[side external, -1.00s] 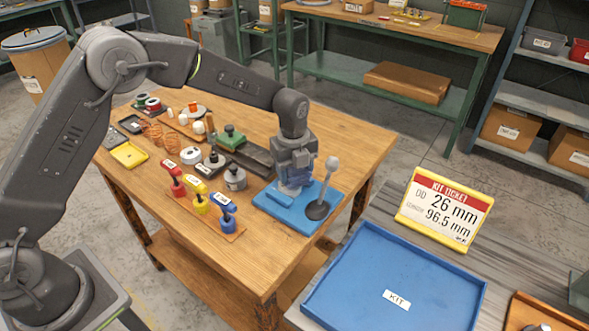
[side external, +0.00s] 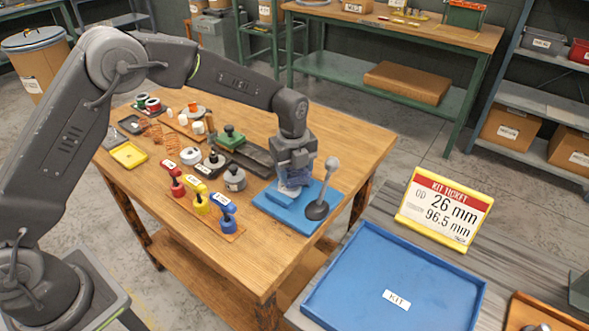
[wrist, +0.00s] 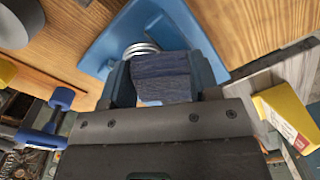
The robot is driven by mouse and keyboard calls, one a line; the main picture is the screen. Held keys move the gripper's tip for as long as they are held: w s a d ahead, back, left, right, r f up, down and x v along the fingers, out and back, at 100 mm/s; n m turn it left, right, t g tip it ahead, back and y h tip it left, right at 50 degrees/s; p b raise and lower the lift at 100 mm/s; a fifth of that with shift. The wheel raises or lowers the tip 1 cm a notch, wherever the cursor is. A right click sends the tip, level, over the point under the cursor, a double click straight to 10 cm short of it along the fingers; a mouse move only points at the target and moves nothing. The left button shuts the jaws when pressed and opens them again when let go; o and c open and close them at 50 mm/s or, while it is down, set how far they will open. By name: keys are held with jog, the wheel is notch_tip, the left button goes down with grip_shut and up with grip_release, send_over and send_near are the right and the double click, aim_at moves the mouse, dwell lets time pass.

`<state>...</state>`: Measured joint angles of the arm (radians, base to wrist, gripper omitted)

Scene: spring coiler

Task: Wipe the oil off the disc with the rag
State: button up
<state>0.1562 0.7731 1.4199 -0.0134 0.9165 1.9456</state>
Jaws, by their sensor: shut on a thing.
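My gripper (wrist: 165,85) is shut on a folded dark blue rag (wrist: 166,78), which shows between the two fingers in the wrist view. In the side view my gripper (side external: 291,186) is low over the blue base plate (side external: 276,213). A shiny metal disc (wrist: 140,48) shows just beyond the rag's edge in the wrist view, mostly hidden by it. I cannot tell whether the rag touches the disc. No oil can be made out. A grey-knobbed lever on a dark round foot (side external: 317,209) stands on the plate right of my gripper.
Red, yellow and blue handled tools (side external: 224,212) stand left of the plate, with a grey cylinder (side external: 235,179) behind them. A blue kit tray (side external: 452,264) and a yellow-framed ticket (side external: 445,210) are on the bench at right. The wooden table's front (side external: 262,265) is clear.

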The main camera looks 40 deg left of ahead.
jog(key=shift+s+d, duration=0.3)
jog(key=shift+d, duration=0.15)
jog(key=shift+w+a, duration=0.4)
jog(key=shift+a, duration=0.2)
jog(key=shift+s+d, duration=0.4)
jog(key=shift+d, duration=0.25)
jog(key=shift+a, duration=0.1)
